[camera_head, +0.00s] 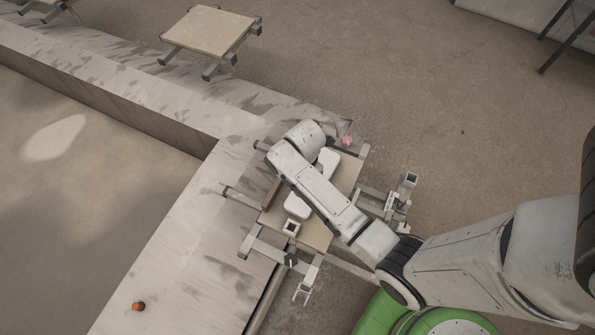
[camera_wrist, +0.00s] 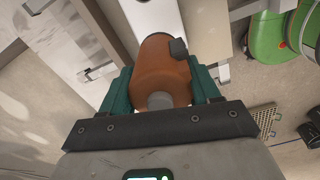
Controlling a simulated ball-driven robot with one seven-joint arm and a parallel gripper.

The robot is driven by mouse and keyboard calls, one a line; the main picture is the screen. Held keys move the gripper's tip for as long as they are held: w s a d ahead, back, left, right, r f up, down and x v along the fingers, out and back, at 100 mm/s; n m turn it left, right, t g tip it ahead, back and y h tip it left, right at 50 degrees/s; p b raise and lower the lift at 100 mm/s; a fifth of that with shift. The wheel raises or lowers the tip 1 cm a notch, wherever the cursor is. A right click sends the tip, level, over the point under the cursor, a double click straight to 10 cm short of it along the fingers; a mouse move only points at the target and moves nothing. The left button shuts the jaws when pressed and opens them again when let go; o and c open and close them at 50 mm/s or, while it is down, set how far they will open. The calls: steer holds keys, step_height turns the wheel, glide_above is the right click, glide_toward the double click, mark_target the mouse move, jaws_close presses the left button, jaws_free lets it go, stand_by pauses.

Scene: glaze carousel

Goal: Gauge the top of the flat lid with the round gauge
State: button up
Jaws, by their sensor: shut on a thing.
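My gripper (camera_wrist: 163,82) shows in the wrist view, its two teal fingers shut on an orange-brown round body that I take for the round gauge (camera_wrist: 160,62). The gauge has a dark block on its side and a grey round end towards the camera. In the head view my arm hides the gripper and the gauge. Below the arm is a tan board (camera_head: 315,233) on a metal frame. Two white rounded pieces (camera_head: 297,206) (camera_head: 328,160) show there, partly covered by the arm. I cannot tell which thing is the flat lid, or whether the gauge touches anything.
A pale stained ledge (camera_head: 185,225) runs along the left of the board. A small orange thing (camera_head: 138,306) sits on it. A pink piece (camera_head: 347,141) lies by the board's far corner. Another framed board (camera_head: 210,30) stands at the back. Open floor (camera_head: 440,100) lies to the right.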

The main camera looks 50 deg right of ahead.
steer(key=shift+f+b, duration=3.35)
steer(key=shift+b, duration=0.35)
steer(key=shift+f+b, duration=0.3)
steer(key=shift+f, duration=0.25)
steer(key=o, duration=1.2)
steer(key=shift+c, duration=0.2)
step_height(320, 180, up, 11)
steer(key=shift+f+p, duration=0.1)
steer(key=shift+p, duration=0.3)
